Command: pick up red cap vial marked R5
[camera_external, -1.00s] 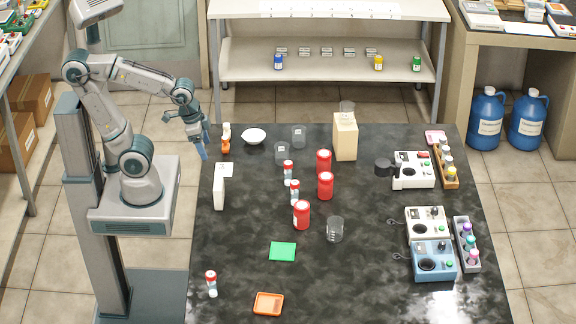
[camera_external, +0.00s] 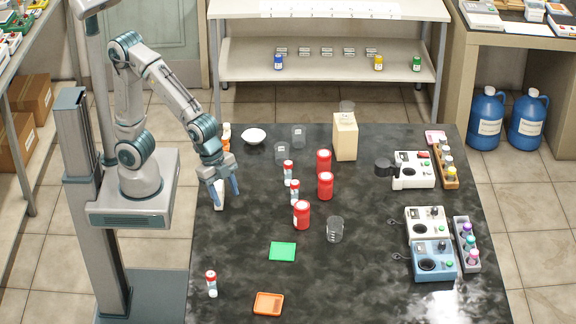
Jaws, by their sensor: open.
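Several small vials with red caps and white labels stand on the black bench. One red-cap vial (camera_external: 211,284) stands alone near the front left. A second red-cap vial (camera_external: 288,171) and a third red-cap vial (camera_external: 294,190) stand close together near the middle, left of the red jars. The labels are too small to read, so I cannot tell which is R5.
Red jars (camera_external: 325,186) and a glass beaker (camera_external: 335,229) stand right of the middle vials. A beige box (camera_external: 345,137) stands behind. A green mat (camera_external: 283,252) and an orange tray (camera_external: 268,303) lie in front. Instruments (camera_external: 433,260) line the right side. The front-left bench is mostly clear.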

